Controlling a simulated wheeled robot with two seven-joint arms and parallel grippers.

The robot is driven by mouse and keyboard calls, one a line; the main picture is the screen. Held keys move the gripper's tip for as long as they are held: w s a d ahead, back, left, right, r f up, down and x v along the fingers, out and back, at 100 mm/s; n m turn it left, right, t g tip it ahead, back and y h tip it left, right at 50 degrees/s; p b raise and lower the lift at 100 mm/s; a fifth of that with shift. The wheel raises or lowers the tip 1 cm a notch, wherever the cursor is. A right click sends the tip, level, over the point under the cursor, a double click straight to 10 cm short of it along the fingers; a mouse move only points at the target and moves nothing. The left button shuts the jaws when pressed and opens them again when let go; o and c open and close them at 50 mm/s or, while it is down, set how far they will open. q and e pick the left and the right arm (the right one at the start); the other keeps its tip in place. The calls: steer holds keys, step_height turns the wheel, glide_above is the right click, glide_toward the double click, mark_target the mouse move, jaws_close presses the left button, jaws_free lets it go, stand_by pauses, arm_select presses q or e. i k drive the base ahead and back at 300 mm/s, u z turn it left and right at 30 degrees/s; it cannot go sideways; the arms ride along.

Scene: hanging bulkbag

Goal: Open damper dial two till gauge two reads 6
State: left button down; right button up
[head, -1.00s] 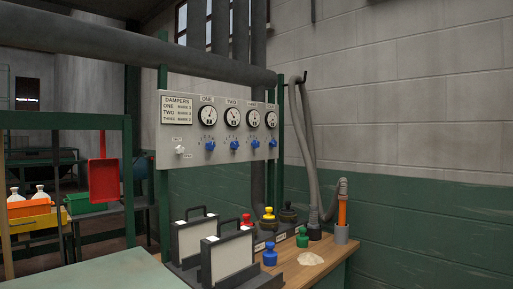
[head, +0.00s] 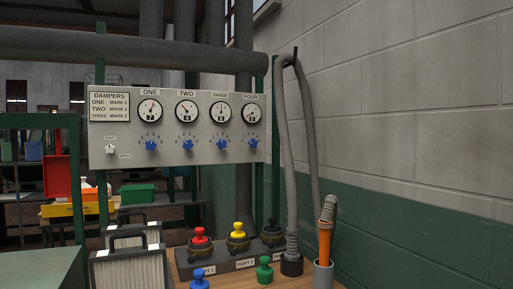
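The grey damper panel (head: 180,160) hangs under a thick pipe in the head view. Gauge two (head: 187,109) is the second round dial from the left; its needle points to the upper left, and its number is too small to read. Damper dial two (head: 188,144) is the blue star-shaped knob directly below it. Similar blue knobs sit under gauge one (head: 150,109), gauge three (head: 220,112) and gauge four (head: 251,113). A white knob (head: 110,149) is at the panel's lower left, between small labels. Neither of my grippers shows.
Below the panel, a wooden bench (head: 222,279) carries red, yellow and black capped ports, loose blue and green knobs and framed filters (head: 128,268). A grey hose (head: 284,150) and an orange-handled tool (head: 325,243) stand at the right. The space before the panel looks clear.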

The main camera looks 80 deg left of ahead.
mark_target(188, 144)
steer(key=i, duration=1.2)
steer(key=u, duration=2.6)
